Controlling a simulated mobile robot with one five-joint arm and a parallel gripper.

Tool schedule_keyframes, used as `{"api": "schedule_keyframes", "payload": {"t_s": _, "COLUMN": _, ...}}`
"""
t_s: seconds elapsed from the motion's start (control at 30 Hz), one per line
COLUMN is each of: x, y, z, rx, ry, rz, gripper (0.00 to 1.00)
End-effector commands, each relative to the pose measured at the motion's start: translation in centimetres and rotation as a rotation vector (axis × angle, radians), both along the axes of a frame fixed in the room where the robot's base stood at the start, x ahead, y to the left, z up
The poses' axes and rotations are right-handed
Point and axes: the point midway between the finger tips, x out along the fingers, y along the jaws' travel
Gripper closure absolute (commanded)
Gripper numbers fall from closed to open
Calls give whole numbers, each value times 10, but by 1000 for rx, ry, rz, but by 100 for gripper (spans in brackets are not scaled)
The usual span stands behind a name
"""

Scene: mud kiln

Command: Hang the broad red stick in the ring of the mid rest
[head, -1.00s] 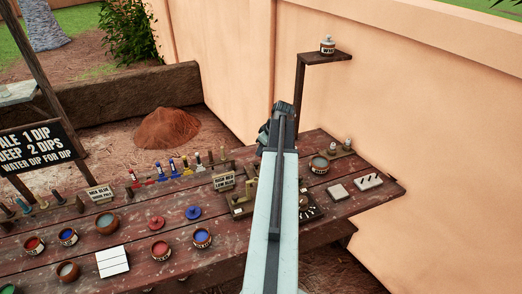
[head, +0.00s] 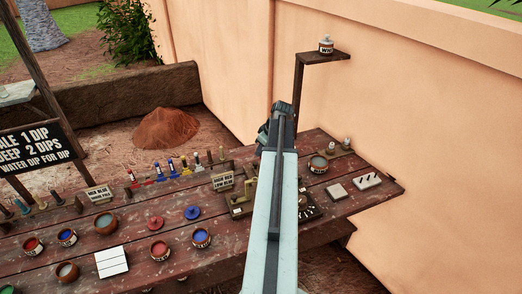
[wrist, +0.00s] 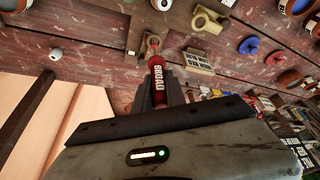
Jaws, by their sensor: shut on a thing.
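The broad red stick (wrist: 157,88), lettered BROAD, is held between the dark fingers of my gripper (wrist: 160,98) in the wrist view. Its far end points toward a small tan fitting on the table; I cannot tell whether they touch or whether the stick is in a ring. A tan ring-shaped piece (wrist: 206,20) lies beyond, to the right. In the head view my gripper (head: 277,118) is over the table's right part, and my arm hides the stick. Wooden rests (head: 240,208) stand just left of my arm, partly hidden; I cannot tell which is the mid rest.
A small sign (head: 223,182) stands left of my arm; it also shows in the wrist view (wrist: 198,62). Red (head: 155,223) and blue (head: 193,212) lids and several pots lie further left. A wall (head: 400,110) and a shelf (head: 325,57) with a jar rise behind.

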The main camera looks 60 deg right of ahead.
Motion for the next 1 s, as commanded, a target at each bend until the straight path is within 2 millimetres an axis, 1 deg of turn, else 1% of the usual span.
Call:
{"api": "schedule_keyframes", "payload": {"t_s": 0.4, "x": 1, "y": 0, "z": -12, "rx": 0, "ry": 0, "rz": 1, "gripper": 100}}
{"api": "schedule_keyframes", "payload": {"t_s": 0.77, "x": 1, "y": 1, "z": -13, "rx": 0, "ry": 0, "rz": 2, "gripper": 100}}
{"api": "schedule_keyframes", "payload": {"t_s": 1.0, "x": 1, "y": 1, "z": -20, "rx": 0, "ry": 0, "rz": 2, "gripper": 100}}
